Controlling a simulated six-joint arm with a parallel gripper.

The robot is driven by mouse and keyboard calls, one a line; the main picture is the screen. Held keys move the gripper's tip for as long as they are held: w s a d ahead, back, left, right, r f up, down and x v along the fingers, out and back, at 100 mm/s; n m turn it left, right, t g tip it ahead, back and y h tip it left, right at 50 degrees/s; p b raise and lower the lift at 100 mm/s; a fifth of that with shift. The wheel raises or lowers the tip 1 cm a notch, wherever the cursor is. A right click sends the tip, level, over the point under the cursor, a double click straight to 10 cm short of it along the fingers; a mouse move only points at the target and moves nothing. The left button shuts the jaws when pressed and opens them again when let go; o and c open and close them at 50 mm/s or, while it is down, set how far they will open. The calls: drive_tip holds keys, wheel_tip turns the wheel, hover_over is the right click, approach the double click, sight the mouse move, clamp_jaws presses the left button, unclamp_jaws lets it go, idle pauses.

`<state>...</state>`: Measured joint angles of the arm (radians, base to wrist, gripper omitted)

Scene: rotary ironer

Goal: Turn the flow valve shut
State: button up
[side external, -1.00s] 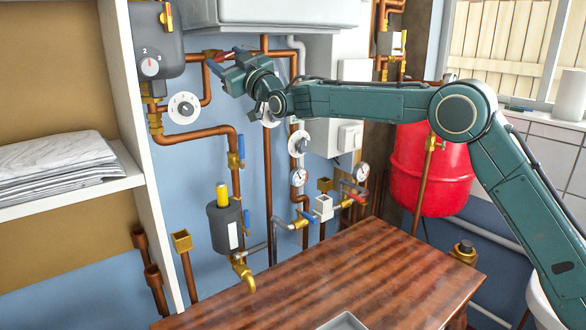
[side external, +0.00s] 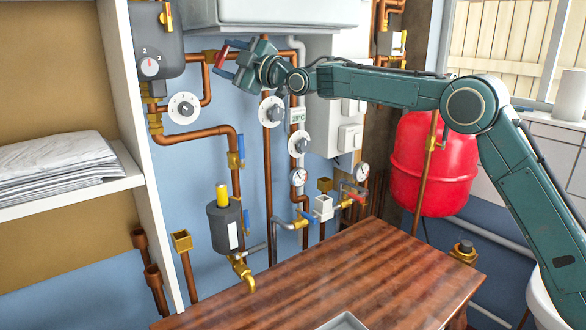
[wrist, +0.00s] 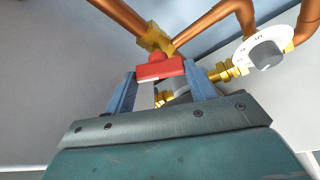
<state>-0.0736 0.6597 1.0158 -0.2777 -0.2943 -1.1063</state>
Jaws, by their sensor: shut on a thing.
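The red valve handle (side external: 221,56) is by the brass fitting on the copper pipe, below the white cabinet. In the wrist view the red handle (wrist: 160,69) lies between my two blue fingertips, with a brass fitting (wrist: 154,38) just beyond it. My gripper (side external: 228,58) is shut on this handle, and it fills the lower part of the wrist view (wrist: 163,85). The valve's body is partly hidden behind the handle and fingers. No label names this valve as the flow valve.
Dials (side external: 184,108) sit on the wall below my gripper. Other valves have blue levers (side external: 241,146). The white cabinet (side external: 275,12) is close above. A wooden worktop (side external: 330,270) lies below, mostly clear. A red tank (side external: 430,165) stands at the right.

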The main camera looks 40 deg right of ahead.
idle(0.4)
drive_tip(key=o, duration=1)
drive_tip(key=shift+s+d, duration=0.1)
drive_tip(key=shift+s, duration=0.15)
drive_tip(key=shift+v, duration=6.65)
